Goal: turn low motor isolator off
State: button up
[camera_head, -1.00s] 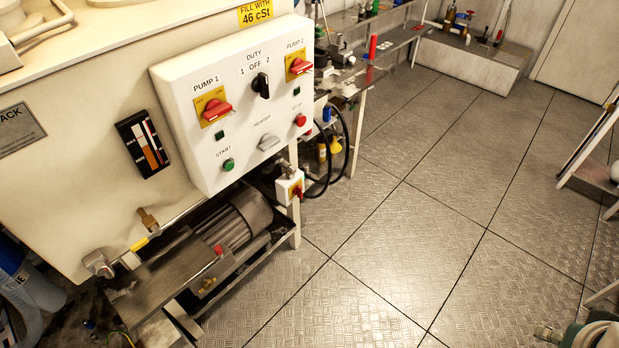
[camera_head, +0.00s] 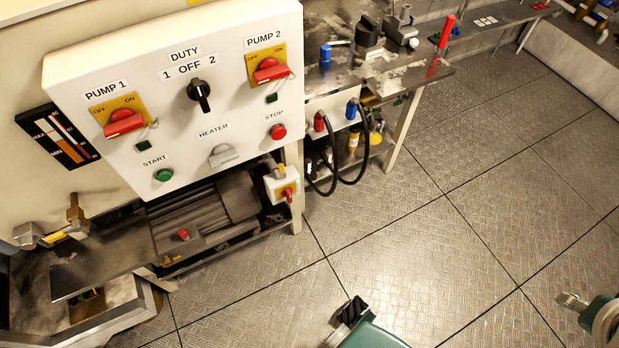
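The low motor isolator (camera_head: 283,190) is a small white box with a red handle on a yellow plate, below the right end of the panel and beside the motor. Its handle looks roughly upright, but it is too small to read its marks. A black, ribbed tip on a teal part (camera_head: 350,312) shows at the bottom edge; it seems to be my gripper. It is apart from the isolator, lower and to the right, over floor in the picture. Its fingers cannot be told apart, and nothing held is visible.
The white panel (camera_head: 210,110) above carries similar red handles for PUMP 1 (camera_head: 124,122) and PUMP 2 (camera_head: 269,70). Black hoses (camera_head: 362,150) hang right of the isolator. The motor (camera_head: 205,212) sits on its left. Open floor (camera_head: 400,240) lies in front.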

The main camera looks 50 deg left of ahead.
aim_at(288, 192)
jog(key=i+u, duration=0.15)
jog(key=i, duration=0.6)
jog(key=i+l+u, duration=0.1)
jog(key=i, duration=0.7)
jog(key=i+u, duration=0.1)
jog(key=u, duration=0.4)
jog(key=i+u, duration=0.1)
jog(key=u, duration=0.35)
jog(key=i+l+u, duration=0.1)
jog(key=u, duration=2.65)
jog(key=i+l+z, duration=0.25)
jog(key=i, duration=0.35)
jog(key=l, duration=0.1)
